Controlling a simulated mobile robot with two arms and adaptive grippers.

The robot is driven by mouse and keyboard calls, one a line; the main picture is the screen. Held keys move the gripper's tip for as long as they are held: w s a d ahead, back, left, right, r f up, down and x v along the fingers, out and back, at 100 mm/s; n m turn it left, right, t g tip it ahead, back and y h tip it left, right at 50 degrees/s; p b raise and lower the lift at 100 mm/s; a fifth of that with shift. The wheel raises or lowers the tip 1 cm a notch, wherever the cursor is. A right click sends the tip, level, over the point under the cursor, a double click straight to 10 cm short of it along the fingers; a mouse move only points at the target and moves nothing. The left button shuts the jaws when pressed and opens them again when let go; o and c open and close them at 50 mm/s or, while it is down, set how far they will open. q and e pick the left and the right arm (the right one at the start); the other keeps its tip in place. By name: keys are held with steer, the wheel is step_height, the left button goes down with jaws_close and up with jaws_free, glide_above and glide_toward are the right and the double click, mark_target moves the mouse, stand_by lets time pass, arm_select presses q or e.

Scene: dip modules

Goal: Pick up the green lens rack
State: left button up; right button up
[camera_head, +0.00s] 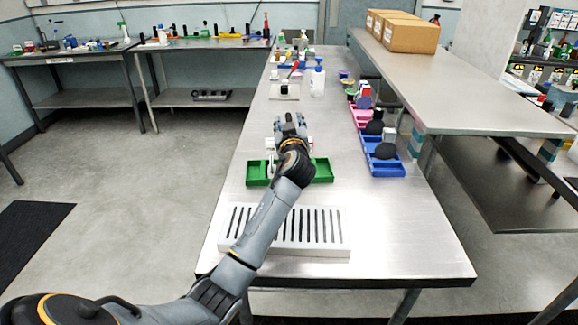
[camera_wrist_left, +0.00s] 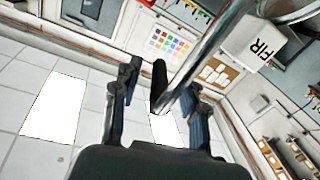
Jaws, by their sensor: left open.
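The green lens rack (camera_head: 257,173) lies on the metal table in the head view, behind a white slotted tray. My left forearm and wrist cross over its middle and hide that part; its two ends show on either side. My left gripper (camera_head: 290,120) is beyond the rack, pointing away from me, with its fingers open. In the left wrist view the open fingers (camera_wrist_left: 165,78) stand apart; a dark piece and a metal bar show between or behind them, and I cannot tell what they are. The rack does not show in that view. My right gripper is not in view.
The white slotted tray (camera_head: 335,236) lies at the front of the metal table (camera_head: 400,245). Blue (camera_head: 388,169) and pink bins with dark items line the right edge. A spray bottle (camera_head: 318,80) stands farther back. A raised shelf (camera_head: 470,110) with cardboard boxes (camera_head: 412,37) borders the right.

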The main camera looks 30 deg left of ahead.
arm_select(q)
steer(key=shift+w, duration=0.1)
jaws_close()
steer(key=shift+r, duration=0.15)
stand_by(0.3)
